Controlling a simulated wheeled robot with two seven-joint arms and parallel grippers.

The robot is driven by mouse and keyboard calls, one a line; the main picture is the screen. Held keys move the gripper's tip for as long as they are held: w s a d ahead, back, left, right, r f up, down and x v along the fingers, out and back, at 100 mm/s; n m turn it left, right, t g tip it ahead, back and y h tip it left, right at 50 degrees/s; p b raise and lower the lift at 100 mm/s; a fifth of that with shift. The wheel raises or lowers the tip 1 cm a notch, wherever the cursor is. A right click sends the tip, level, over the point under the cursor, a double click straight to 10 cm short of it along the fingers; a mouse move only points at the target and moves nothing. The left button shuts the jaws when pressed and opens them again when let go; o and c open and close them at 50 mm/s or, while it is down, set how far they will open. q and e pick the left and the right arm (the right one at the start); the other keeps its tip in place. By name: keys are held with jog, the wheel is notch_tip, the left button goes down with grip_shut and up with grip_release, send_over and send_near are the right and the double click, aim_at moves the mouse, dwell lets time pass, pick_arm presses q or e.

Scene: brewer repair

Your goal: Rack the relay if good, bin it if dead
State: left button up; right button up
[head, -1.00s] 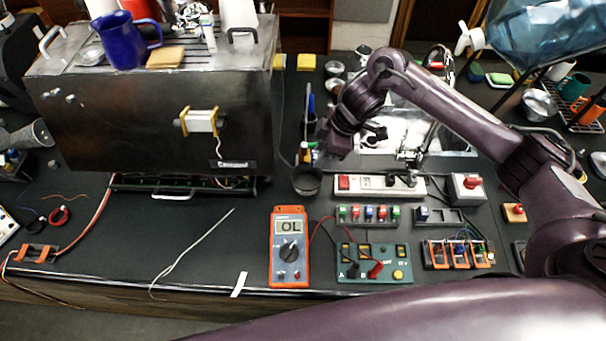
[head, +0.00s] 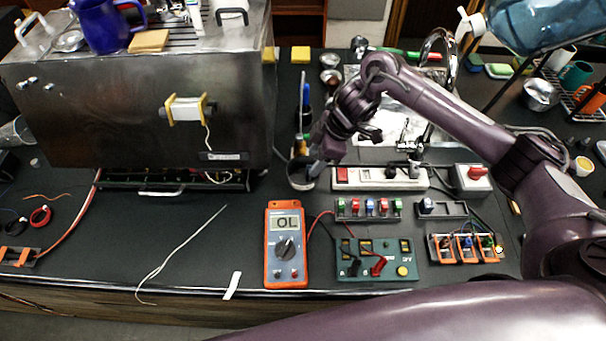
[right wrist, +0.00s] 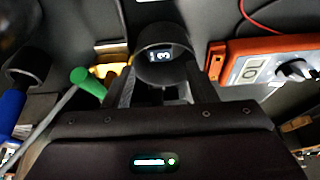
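My right gripper (head: 317,165) is at the dark round cup (head: 301,177) behind the meter, fingers pointing down. In the right wrist view the fingers (right wrist: 168,82) are apart, with the cup's round rim (right wrist: 140,55) between and beyond them. A small dark piece with white marks (right wrist: 160,56) shows inside the cup; I cannot tell for sure that it is a relay. The orange multimeter (head: 287,247) reads OL. Its leads run to the green test board (head: 374,271). A rack (head: 369,218) holds several coloured relays. Another rack (head: 456,210) holds a blue one. My left gripper is out of view.
The large steel brewer (head: 130,110) fills the back left. A white power strip (head: 400,179) and a red-knobbed box (head: 473,177) stand right of the cup. Tools, one green-handled (right wrist: 85,80), stand close by. An orange-framed holder (head: 440,247) is at right.

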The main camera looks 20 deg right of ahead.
jog(key=v, duration=0.7)
jog(key=shift+d+r+b, duration=0.2)
jog(key=shift+r+b, duration=0.15)
jog(key=shift+r, duration=0.05)
jog(key=shift+s, duration=0.1)
